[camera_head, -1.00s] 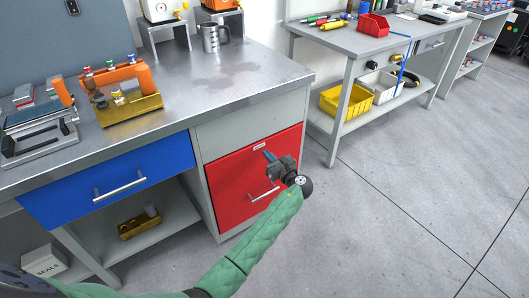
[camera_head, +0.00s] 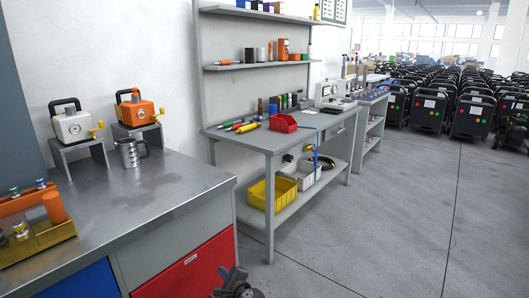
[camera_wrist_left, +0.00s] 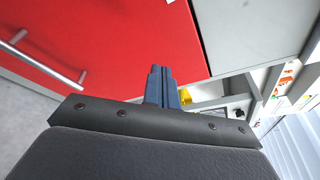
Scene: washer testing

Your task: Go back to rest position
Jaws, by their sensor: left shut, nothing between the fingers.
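My left gripper (camera_head: 236,272) shows at the bottom of the head view, in front of the red drawer front (camera_head: 190,273). In the left wrist view its two blue-grey fingers (camera_wrist_left: 161,84) are together with nothing between them. The red front (camera_wrist_left: 120,35) with its silver handle (camera_wrist_left: 40,58) lies beyond the fingers, and the gripper appears clear of the handle. My right gripper is in neither view.
The steel workbench (camera_head: 145,205) stands at left with a metal jug (camera_head: 131,153), two pump-like units and an orange fixture (camera_head: 28,215). A second table (camera_head: 262,138) holds a red bin (camera_head: 283,123).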

